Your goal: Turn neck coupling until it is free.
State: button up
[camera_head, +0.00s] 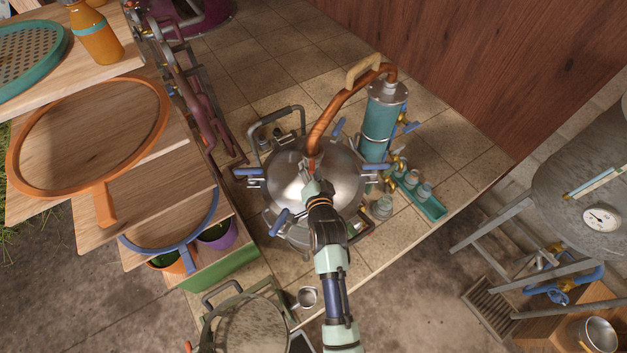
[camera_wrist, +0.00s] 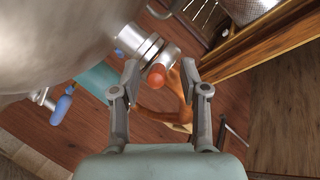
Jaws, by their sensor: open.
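The still pot's domed steel lid (camera_head: 290,185) is in the middle of the head view. A copper swan-neck pipe (camera_head: 333,112) rises from its centre and bends over to a teal condenser (camera_head: 379,122). The neck coupling (camera_wrist: 142,42) shows in the wrist view as silver rings, with a round orange-red end (camera_wrist: 156,75) beside it. My gripper (camera_wrist: 160,70) is open, its fingertips to either side of that orange-red end. I cannot tell whether either finger touches it. In the head view my gripper (camera_head: 317,186) is above the lid, at the foot of the neck, and partly hides the coupling.
Blue-handled clamps (camera_head: 281,217) sit around the lid's rim. A teal tray (camera_head: 421,196) of small jars stands right of the pot. Wooden shelves (camera_head: 150,205) with sieves are at the left. A metal pan (camera_head: 250,325) is in front. Tiled counter is bare behind the pot.

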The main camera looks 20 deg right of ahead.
jog(key=v, duration=1.1)
jog(key=s+a+r+n+g+y+p, duration=0.1)
jog(key=s+a+r+n, duration=0.3)
jog(key=a+r+n, duration=0.2)
jog(key=s+a+r+n+y+p, duration=0.1)
jog(key=s+a+r+n, duration=0.3)
jog(key=a+r, duration=0.6)
jog(key=n+y, duration=0.1)
jog(key=n, duration=0.1)
jog(key=shift+r+n+g+y, duration=0.3)
jog(key=shift+g, duration=0.1)
jog(key=shift+o, duration=0.2)
jog(key=shift+s+d, duration=0.1)
